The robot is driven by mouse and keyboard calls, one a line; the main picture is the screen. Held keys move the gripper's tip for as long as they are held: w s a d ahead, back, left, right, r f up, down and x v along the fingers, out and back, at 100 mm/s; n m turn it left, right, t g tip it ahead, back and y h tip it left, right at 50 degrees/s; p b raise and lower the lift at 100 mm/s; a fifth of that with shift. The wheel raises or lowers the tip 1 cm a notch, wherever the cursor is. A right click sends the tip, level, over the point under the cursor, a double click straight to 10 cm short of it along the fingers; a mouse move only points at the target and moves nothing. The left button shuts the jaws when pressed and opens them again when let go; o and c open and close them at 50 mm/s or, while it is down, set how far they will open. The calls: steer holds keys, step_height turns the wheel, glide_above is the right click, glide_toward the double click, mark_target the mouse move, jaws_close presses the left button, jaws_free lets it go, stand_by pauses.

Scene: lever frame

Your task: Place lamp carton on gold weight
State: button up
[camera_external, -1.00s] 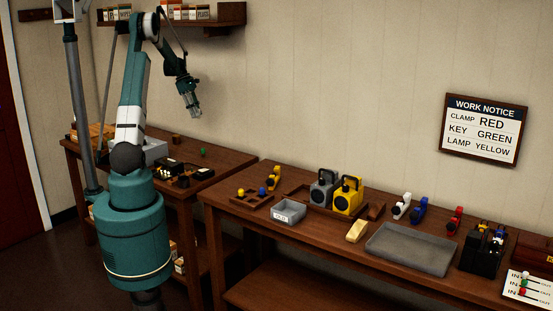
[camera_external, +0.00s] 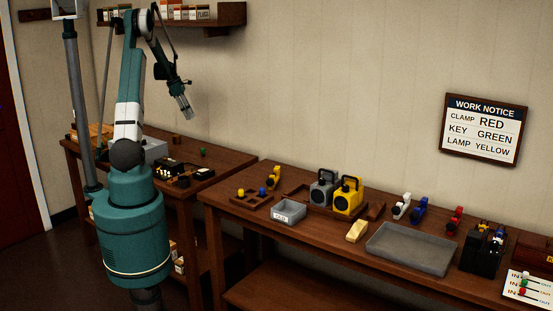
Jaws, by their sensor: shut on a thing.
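The gold weight (camera_external: 357,230) is a pale gold block on the front of the right bench, left of the grey tray. Nothing is on its top. My gripper (camera_external: 186,113) hangs in the air above the left bench, well left of and higher than the weight, pointing down. Its fingers are closed together on a small thing that is too small to make out. I cannot tell which carton is the lamp carton. Several labelled cartons (camera_external: 175,13) stand on the wall shelf, and their labels are mostly unreadable.
A grey tray (camera_external: 410,249), a small grey bin (camera_external: 289,212), grey and yellow lantern-like boxes (camera_external: 347,197) and coloured clamps (camera_external: 420,211) crowd the right bench. Air between my gripper and the right bench is clear.

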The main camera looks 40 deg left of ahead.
steer(key=s+a+n+t+y+p, duration=0.1)
steer(key=s+a+n+y+p, duration=0.1)
steer(key=a+n, duration=0.8)
steer(key=shift+s+a+f+t+y, duration=0.2)
steer(key=shift+s+f+t+y, duration=0.15)
steer(key=shift+s+y, duration=0.35)
steer(key=shift+w+f, duration=0.1)
steer(key=shift+f, duration=0.05)
glide_above(177, 139)
steer(key=w+a, duration=0.1)
steer(key=a, duration=0.1)
steer(key=shift+w+f, duration=0.2)
steer(key=shift+f, duration=2.8)
steer(key=shift+f, duration=1.9)
steer(key=shift+f, duration=0.15)
steer(key=o, duration=0.7)
steer(key=shift+r, duration=0.2)
